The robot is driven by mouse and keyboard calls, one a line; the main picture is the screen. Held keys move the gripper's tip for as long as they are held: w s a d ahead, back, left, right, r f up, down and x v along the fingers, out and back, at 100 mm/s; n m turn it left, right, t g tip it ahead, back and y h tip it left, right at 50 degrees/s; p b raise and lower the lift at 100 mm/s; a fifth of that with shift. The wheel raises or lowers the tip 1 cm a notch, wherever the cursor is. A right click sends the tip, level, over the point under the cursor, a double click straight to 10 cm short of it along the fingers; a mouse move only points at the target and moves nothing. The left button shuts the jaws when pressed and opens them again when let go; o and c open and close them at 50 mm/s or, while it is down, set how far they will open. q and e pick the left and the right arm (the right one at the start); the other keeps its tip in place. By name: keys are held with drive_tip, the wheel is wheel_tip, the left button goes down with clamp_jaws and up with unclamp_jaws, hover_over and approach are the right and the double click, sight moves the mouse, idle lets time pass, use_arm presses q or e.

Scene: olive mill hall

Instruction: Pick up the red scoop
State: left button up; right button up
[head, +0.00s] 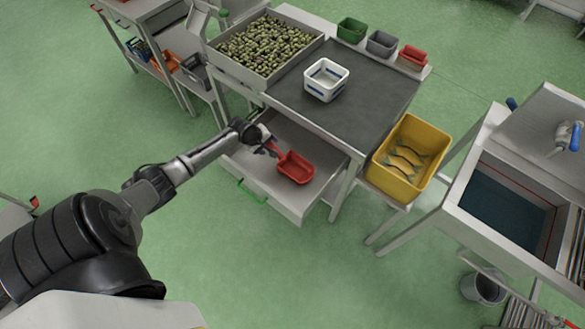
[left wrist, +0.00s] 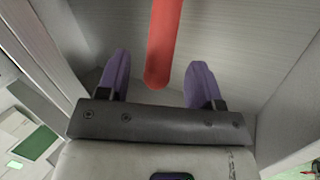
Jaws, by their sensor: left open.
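The red scoop (head: 295,168) lies in the open drawer (head: 262,181) under the grey-topped table. Its handle points up and left, toward my left gripper (head: 270,147). In the left wrist view the red handle (left wrist: 163,45) comes down from the top, and its rounded end lies between the two purple fingertips of my left gripper (left wrist: 158,78). The fingers are apart, with a gap on each side of the handle. The scoop's bowl is outside the left wrist view. My right gripper is not in view.
The drawer has a green handle (head: 252,193) at its front. On the table (head: 376,97) stand a crate of olives (head: 231,71) and a white container (head: 325,94). A yellow bin (head: 436,138) stands right of the table. The green floor at the front is clear.

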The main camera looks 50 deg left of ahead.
use_arm(q)
drive_tip(key=shift+b+x, duration=0.6)
drive_tip(key=shift+x, duration=1.25)
clamp_jaws()
